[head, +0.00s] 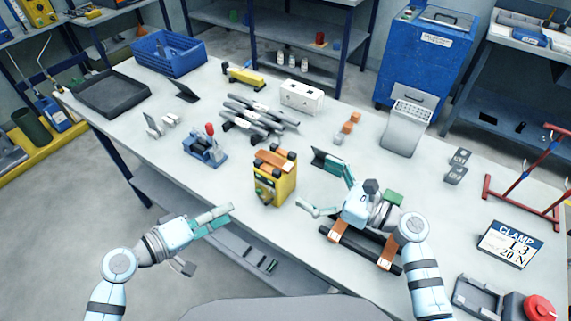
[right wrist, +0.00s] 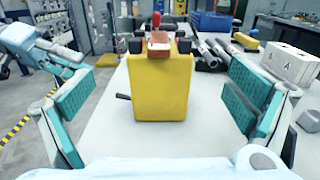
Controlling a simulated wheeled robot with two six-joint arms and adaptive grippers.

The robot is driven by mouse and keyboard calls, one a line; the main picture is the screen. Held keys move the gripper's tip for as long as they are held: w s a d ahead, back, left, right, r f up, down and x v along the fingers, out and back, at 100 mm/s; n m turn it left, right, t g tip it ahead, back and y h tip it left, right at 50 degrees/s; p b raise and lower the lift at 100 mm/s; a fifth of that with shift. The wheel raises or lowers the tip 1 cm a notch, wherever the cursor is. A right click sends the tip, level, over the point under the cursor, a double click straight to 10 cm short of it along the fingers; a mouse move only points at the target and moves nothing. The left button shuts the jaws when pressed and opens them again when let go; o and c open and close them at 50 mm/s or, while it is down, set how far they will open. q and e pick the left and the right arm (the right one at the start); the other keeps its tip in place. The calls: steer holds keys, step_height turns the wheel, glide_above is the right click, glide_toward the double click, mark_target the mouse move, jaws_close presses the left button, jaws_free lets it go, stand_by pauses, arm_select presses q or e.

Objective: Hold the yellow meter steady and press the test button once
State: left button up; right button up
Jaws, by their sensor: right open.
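The yellow meter (head: 282,191) stands upright on the table near its front edge, with orange and dark parts on top. In the right wrist view the meter (right wrist: 160,92) shows a plain yellow side, with a small dark piece (right wrist: 123,97) sticking out low on its left. I cannot make out the test button. My right gripper (head: 318,182) is open to the right of the meter, its fingers spread and apart from it. My left gripper (head: 226,210) looks shut and empty, left of the meter and short of it. It also shows in the right wrist view (right wrist: 78,60).
A blue clamp-like device (head: 205,150) and a pile of grey parts (head: 258,122) lie behind the meter. A white box (head: 301,97) stands farther back. A black bar with orange brackets (head: 360,248) lies below my right wrist. A CLAMP sign (head: 509,245) is at the right.

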mark_target(275, 163)
steer(key=x, duration=1.1)
steer(key=shift+a, duration=0.1)
steer(key=shift+f, duration=0.1)
steer(key=c, duration=1.6)
arm_select(q)
jaws_close()
steer(key=shift+w, duration=0.1)
